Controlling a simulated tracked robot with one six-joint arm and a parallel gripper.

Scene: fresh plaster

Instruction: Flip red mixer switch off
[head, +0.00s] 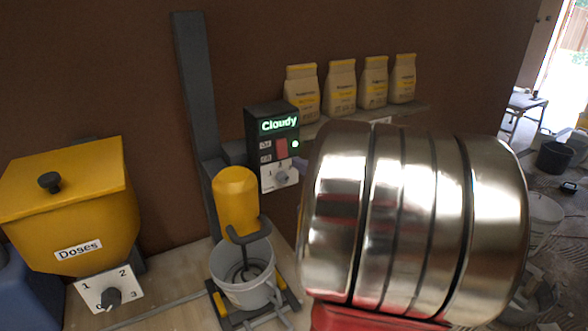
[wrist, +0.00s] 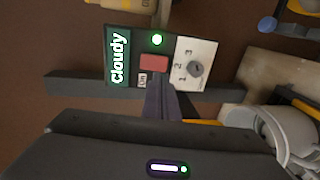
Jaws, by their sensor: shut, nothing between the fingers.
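The red mixer switch (wrist: 154,63) sits on the dark face of the control box, between the lit "Cloudy" display (wrist: 118,60) and the white dial plate (wrist: 192,62). An "ON" label (wrist: 142,80) shows beside it. My gripper (wrist: 158,88) is shut and empty, its fingertips just at the switch's near edge; I cannot tell whether they touch. A green light (wrist: 157,39) is lit on the switch's other side. In the head view the red switch (head: 281,148) is visible, and my arm hides most of the gripper. The switch's tilt is unclear.
The yellow mixer (head: 236,200) stands over a grey bucket (head: 229,262) left of the control box. A yellow "Doses" hopper (head: 75,205) is at far left. Several bags (head: 341,88) line a shelf behind my arm. A numbered dial (head: 281,177) lies below the switch.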

